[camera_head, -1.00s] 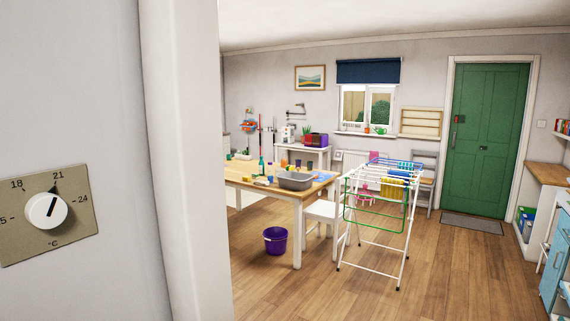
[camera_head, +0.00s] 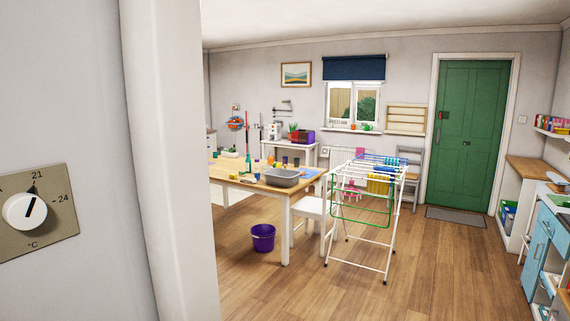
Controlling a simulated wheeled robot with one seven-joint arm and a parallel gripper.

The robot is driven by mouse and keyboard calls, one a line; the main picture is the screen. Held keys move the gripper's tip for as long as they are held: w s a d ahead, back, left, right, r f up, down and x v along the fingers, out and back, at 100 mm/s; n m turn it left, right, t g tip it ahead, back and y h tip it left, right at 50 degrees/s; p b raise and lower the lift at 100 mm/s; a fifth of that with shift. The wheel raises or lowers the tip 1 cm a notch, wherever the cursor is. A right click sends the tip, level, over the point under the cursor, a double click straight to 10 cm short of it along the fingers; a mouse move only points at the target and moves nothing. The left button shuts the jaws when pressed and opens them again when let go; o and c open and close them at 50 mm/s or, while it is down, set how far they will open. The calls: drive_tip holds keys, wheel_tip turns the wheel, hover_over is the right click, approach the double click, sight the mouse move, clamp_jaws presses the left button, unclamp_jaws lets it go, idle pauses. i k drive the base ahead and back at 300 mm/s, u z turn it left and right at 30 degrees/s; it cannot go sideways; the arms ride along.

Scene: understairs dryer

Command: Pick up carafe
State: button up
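I cannot make out a carafe for certain in this view. A coffee-maker-like white appliance (camera_head: 275,131) stands on the small white table (camera_head: 290,146) under the window, too small to tell whether a carafe is in it. The long wooden table (camera_head: 250,187) holds a green bottle (camera_head: 248,165), a grey basin (camera_head: 282,177) and several small cups and items. My gripper is not in view.
A wall edge (camera_head: 160,160) with a thermostat dial (camera_head: 25,211) fills the left. A drying rack (camera_head: 365,215), white stool (camera_head: 312,209) and purple bucket (camera_head: 263,238) stand around the table. Wooden floor (camera_head: 450,275) is open at the front right. A green door (camera_head: 466,138) is at the back.

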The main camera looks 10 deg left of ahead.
sight(271, 158)
drive_tip(key=u, duration=0.3)
drive_tip(key=i, duration=2.05)
drive_tip(key=u, duration=1.2)
drive_tip(key=i, duration=2.35)
drive_tip(key=u, duration=0.8)
drive_tip(key=i, duration=2.35)
drive_tip(key=z, duration=1.1)
drive_tip(key=i, duration=1.85)
drive_tip(key=z, duration=1.4)
drive_tip(key=i, duration=2.05)
drive_tip(key=z, duration=0.25)
